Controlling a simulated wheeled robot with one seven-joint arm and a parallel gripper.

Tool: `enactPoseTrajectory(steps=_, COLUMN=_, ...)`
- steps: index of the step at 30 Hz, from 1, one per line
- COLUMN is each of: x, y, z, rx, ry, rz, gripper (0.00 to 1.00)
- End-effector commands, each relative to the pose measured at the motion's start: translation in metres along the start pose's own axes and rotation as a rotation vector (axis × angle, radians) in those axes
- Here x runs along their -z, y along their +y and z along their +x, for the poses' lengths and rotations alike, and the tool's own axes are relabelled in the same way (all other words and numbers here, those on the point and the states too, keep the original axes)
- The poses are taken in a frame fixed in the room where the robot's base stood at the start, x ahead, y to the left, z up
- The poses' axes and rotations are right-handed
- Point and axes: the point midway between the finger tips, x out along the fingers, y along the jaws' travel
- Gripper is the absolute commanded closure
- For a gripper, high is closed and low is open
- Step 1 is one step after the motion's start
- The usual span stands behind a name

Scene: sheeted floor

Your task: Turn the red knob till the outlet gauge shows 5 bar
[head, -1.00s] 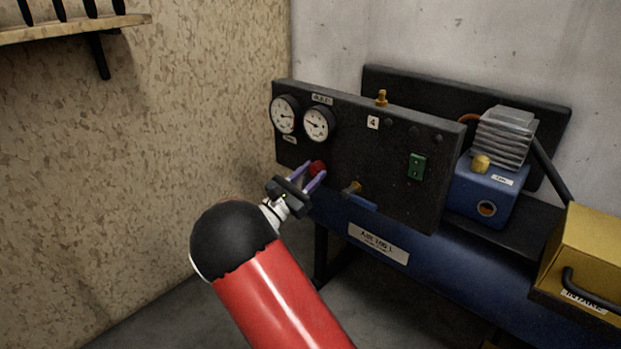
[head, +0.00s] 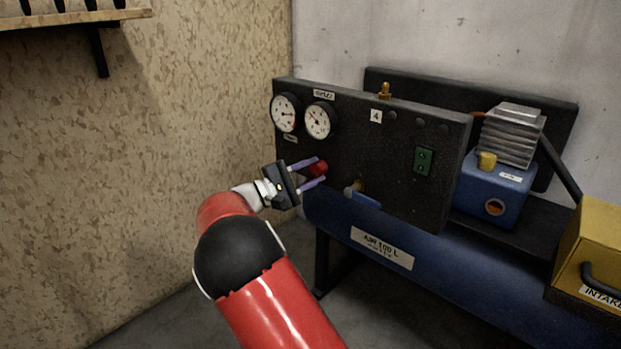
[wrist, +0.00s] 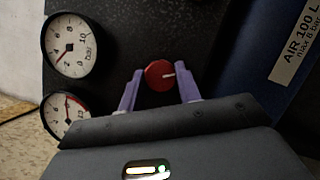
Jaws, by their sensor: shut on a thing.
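The red knob (head: 318,168) is on the dark panel (head: 400,160), below two round white gauges. My gripper (head: 316,173) has its purple fingers on either side of the knob, shut on it. In the wrist view the knob (wrist: 159,75) sits between the fingertips (wrist: 160,88), its white mark pointing right. The right gauge (head: 319,120) has a bar scale up to 10; in the wrist view (wrist: 70,45) its needle points lower left, at the low part of the scale. The left gauge (head: 285,113) has a red zone. I cannot read which gauge is labelled outlet.
A blue valve lever (head: 363,198) sticks out right of the knob. A green switch (head: 423,161) is further right. The blue tank (head: 430,270) lies below the panel. A yellow box (head: 588,250) stands at the right. Free floor lies at the front left.

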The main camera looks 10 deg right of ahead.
Motion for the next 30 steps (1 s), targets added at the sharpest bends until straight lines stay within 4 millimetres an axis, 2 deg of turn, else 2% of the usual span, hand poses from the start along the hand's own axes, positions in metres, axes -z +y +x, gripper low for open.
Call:
enactPoseTrajectory(steps=9, x=0.0006, y=-0.0005, z=-0.0005, rx=0.051, ry=0.002, rz=0.118, gripper=0.89)
enactPoseTrajectory(steps=26, x=0.0005, y=0.0002, z=-0.0005, rx=0.061, ry=0.002, rz=0.143, gripper=0.89)
enactPoseTrajectory(steps=27, x=0.0004, y=0.0002, z=-0.0005, rx=0.061, ry=0.002, rz=0.143, gripper=0.62)
enactPoseTrajectory(steps=30, x=0.0004, y=0.0003, z=-0.0004, rx=0.061, ry=0.002, rz=0.143, gripper=0.49)
